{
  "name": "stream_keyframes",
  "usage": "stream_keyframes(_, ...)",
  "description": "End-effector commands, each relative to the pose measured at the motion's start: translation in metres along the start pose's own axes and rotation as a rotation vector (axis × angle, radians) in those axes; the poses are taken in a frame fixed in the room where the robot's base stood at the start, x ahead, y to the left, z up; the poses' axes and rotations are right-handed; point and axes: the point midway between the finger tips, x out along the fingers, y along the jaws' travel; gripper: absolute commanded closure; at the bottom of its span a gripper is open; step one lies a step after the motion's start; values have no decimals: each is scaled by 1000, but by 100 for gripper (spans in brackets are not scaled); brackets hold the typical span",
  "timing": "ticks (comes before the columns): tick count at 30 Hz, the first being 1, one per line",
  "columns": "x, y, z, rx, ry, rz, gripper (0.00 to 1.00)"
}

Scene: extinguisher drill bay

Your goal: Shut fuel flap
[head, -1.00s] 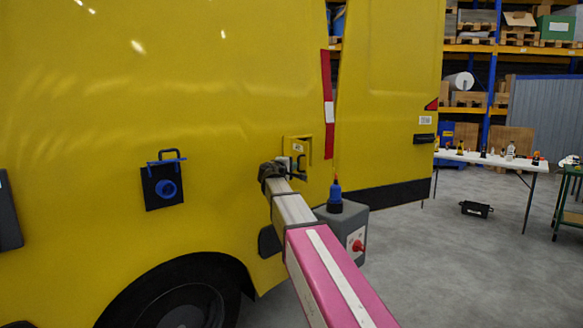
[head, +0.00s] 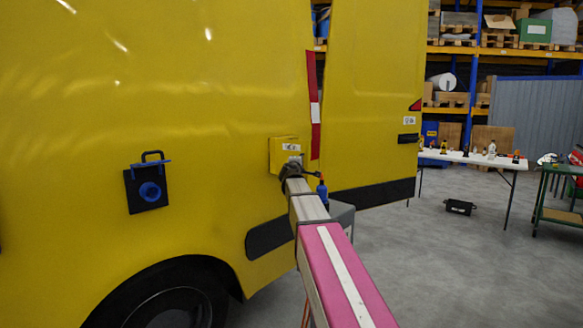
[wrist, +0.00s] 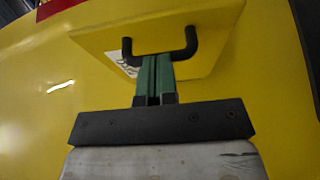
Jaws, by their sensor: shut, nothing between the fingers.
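The fuel flap (head: 283,155) is a small yellow panel with a white label on the yellow van's side, right of the wheel arch. In the wrist view the flap (wrist: 205,62) fills the upper middle, has a black bar handle (wrist: 190,45), and looks angled to the van's side.
A black plate with a blue cap (head: 150,191) is on the van left of the flap. A blue bottle (head: 322,190) stands on a grey box (head: 343,216) right of my arm.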

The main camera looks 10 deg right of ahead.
Motion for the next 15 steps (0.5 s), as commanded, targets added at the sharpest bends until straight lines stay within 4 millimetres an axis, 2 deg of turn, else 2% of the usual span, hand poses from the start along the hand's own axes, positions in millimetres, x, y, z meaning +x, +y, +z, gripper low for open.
stream_keyframes(6, 24, 0, 17, -1, -2, 0, 100)
stream_keyframes(15, 41, 0, 27, 0, -2, 0, 100)
